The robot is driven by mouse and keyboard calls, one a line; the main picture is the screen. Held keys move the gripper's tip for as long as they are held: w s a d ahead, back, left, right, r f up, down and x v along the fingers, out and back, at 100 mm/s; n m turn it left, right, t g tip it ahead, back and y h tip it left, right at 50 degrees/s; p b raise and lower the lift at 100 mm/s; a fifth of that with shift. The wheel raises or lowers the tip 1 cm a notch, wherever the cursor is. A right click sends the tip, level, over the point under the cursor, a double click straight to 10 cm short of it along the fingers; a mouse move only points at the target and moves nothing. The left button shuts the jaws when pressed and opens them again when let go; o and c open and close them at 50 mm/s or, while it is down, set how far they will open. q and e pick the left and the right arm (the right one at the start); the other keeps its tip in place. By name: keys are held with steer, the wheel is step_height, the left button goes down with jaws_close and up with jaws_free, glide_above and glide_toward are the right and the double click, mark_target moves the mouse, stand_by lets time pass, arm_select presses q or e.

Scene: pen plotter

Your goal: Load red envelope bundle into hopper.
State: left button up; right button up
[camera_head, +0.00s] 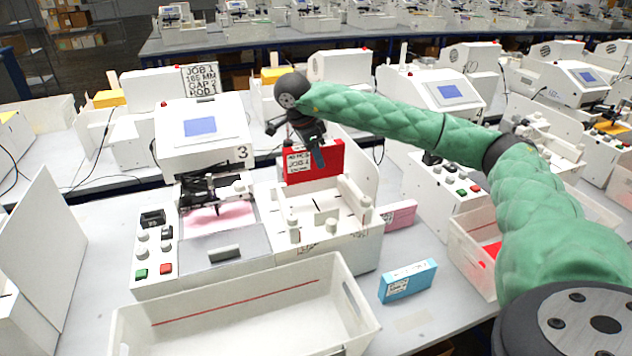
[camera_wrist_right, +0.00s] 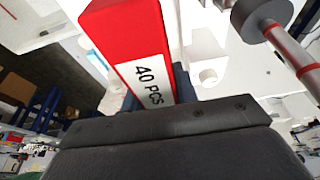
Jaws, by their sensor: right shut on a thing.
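The red envelope bundle (camera_head: 322,160) has a white label and sits upright at the back of the hopper (camera_head: 345,225) on the white plotter's right side. My right gripper (camera_head: 318,150) reaches it from above and is shut on it. In the right wrist view the bundle (camera_wrist_right: 128,45), with its "40 PCS" label, stands out from between the jaws. I cannot tell whether the bundle touches the hopper floor. My left gripper is in neither view.
An empty white bin (camera_head: 240,305) with a red line stands in front of the plotter. A blue box (camera_head: 408,281) and a pink box (camera_head: 400,214) lie to the right. A translucent bin (camera_head: 470,240) with red contents stands beneath my right arm.

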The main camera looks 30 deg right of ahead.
mark_target(316, 171)
step_height(316, 171, down, 3)
steer(key=shift+s+f+p, duration=0.1)
steer(key=shift+p, duration=0.4)
steer(key=shift+f+p, duration=0.3)
steer(key=shift+f, duration=0.6)
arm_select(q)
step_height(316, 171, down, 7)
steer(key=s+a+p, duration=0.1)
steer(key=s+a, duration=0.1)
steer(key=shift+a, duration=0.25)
arm_select(e)
steer(key=shift+f, duration=1.85)
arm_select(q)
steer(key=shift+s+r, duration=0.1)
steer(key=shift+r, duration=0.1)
arm_select(e)
steer(key=shift+f, duration=0.1)
steer(key=o, duration=1.1)
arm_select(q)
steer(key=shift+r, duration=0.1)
